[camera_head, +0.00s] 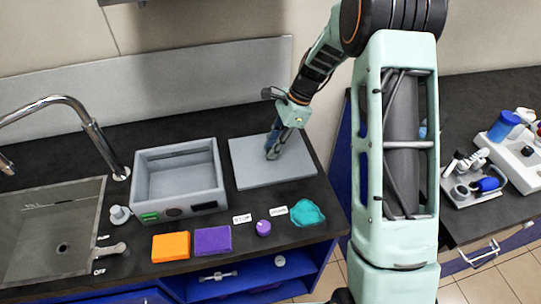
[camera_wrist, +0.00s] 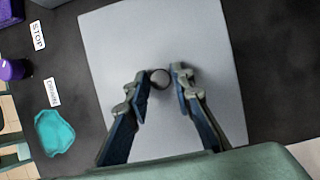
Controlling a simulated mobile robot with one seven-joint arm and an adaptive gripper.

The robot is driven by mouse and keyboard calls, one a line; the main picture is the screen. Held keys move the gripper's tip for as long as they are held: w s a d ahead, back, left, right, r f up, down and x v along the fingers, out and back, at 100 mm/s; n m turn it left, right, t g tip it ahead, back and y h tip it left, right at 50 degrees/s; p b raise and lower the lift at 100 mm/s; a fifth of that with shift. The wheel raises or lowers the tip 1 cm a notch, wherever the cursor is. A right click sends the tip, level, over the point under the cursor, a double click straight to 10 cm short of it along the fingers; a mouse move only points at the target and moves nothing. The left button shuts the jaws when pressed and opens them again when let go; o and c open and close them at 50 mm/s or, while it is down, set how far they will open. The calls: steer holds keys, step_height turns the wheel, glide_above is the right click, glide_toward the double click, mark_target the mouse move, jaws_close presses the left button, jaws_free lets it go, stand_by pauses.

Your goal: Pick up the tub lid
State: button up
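The tub lid (camera_head: 247,172) is a flat grey rectangular plate lying on the dark counter, to the right of the open grey tub (camera_head: 217,178). In the wrist view the lid (camera_wrist: 115,50) fills the middle, with a small round dark knob (camera_wrist: 160,77) near its centre. My gripper (camera_head: 272,153) points down over the lid and hides the knob in the head view. In the wrist view my gripper (camera_wrist: 158,82) is open, one blue-padded finger on each side of the knob. The right finger looks closer to the knob; I cannot tell whether it touches.
An orange block (camera_head: 170,246), a purple block (camera_head: 212,240), a purple knob (camera_head: 264,227) and a teal cloth-like piece (camera_head: 307,212) lie along the counter front. A sink (camera_head: 45,240) with a tap is at left. Another bench (camera_head: 470,220) with equipment stands at right.

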jaws_close()
steer(key=shift+r, duration=0.15)
